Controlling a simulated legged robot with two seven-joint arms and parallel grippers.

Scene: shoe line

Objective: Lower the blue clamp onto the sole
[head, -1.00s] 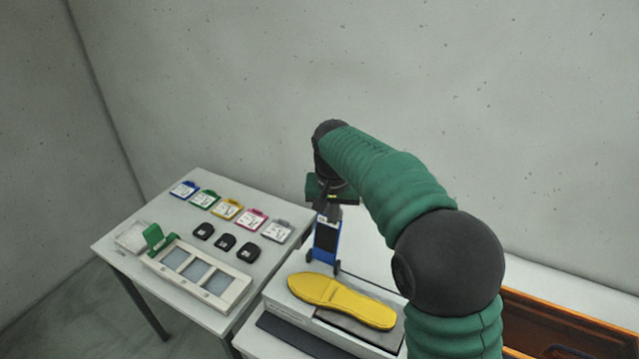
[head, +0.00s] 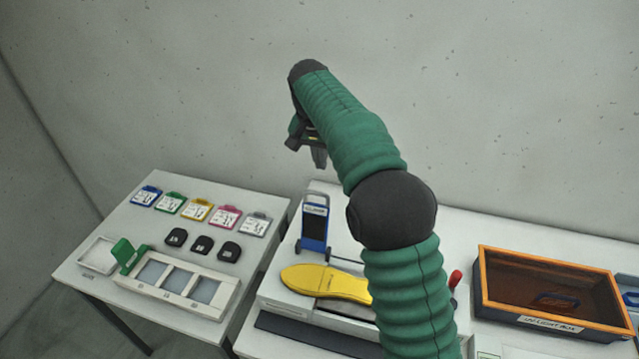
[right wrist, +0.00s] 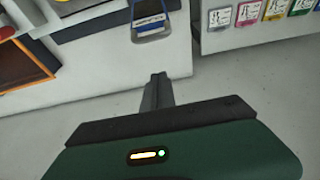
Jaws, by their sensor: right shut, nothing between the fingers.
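The blue clamp (head: 314,230) stands upright at the back of the sole's stand, with a dark panel in its frame. The yellow sole (head: 325,283) lies flat on the grey stand in front of it, its right end hidden by my right arm. The clamp is raised and not on the sole. My right gripper (head: 319,157) is above and behind the clamp, clear of it. In the right wrist view the right gripper (right wrist: 157,82) is shut and empty, and the clamp (right wrist: 149,18) shows near the top edge. My left gripper is not in view.
An orange-rimmed light box (head: 482,275) stands at the right, with a red-handled tool (head: 455,278) beside it. The left table holds several coloured cards (head: 200,209), black pads (head: 202,245) and a white tray (head: 231,296) with a green clip (head: 129,254).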

